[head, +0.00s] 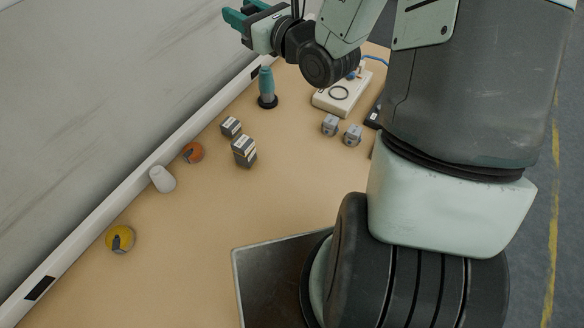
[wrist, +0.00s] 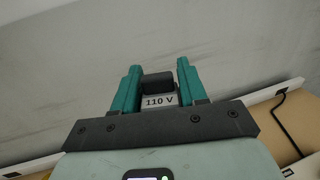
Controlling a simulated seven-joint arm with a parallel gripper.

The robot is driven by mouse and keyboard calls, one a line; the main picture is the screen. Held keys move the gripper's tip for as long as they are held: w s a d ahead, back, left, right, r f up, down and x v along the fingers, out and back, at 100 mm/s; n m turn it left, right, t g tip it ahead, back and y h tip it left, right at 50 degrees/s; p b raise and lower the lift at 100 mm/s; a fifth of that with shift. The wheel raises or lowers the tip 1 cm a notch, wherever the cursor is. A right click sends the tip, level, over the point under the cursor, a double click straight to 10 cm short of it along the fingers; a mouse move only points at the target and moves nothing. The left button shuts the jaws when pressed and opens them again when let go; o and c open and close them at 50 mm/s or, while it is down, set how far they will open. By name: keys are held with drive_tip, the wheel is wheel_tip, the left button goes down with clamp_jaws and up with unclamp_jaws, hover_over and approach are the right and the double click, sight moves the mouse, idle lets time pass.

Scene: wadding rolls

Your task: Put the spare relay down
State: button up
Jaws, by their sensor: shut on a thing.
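My gripper (wrist: 157,86) is shut on the spare relay (wrist: 158,87), a small block with a dark top and a pale label reading "110 V". The relay sits between the teal fingers in the wrist view, with the pale wall behind it. In the head view my gripper (head: 240,18) is raised at the top, near the wall and above the far end of the table. The held relay cannot be made out there.
Dark-and-pale blocks (head: 243,150) stand mid-table (head: 200,225). Small grey blocks (head: 341,130) sit farther right, by a white board (head: 342,92). A teal-topped object (head: 267,84), orange roll (head: 193,153), white cylinder (head: 162,179) and yellow roll (head: 120,239) line the wall side. The front middle is clear.

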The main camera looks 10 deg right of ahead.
drive_tip(key=d+r+m+t+h, duration=0.1)
drive_tip(key=d+r+m+h, duration=0.1)
drive_tip(key=d+r, duration=0.4)
drive_tip(key=shift+s+a+f+n+g+y, duration=0.5)
drive_tip(key=shift+s+f, duration=1.55)
drive_tip(key=shift+f, duration=4)
drive_tip(key=shift+s+f+n+g+y, duration=0.9)
drive_tip(key=shift+s+f, duration=1.15)
drive_tip(key=shift+f, duration=4.05)
drive_tip(key=shift+s+a+f+n+g+y, duration=0.3)
drive_tip(key=shift+s+f+n+y, duration=1.25)
drive_tip(key=shift+f, duration=4.5)
drive_tip(key=shift+s+f+m+h, duration=0.1)
drive_tip(key=shift+s+m+h, duration=0.25)
drive_tip(key=shift+s+m, duration=0.25)
drive_tip(key=o, duration=1.1)
drive_tip(key=shift+w, duration=0.1)
drive_tip(key=shift+c, duration=0.2)
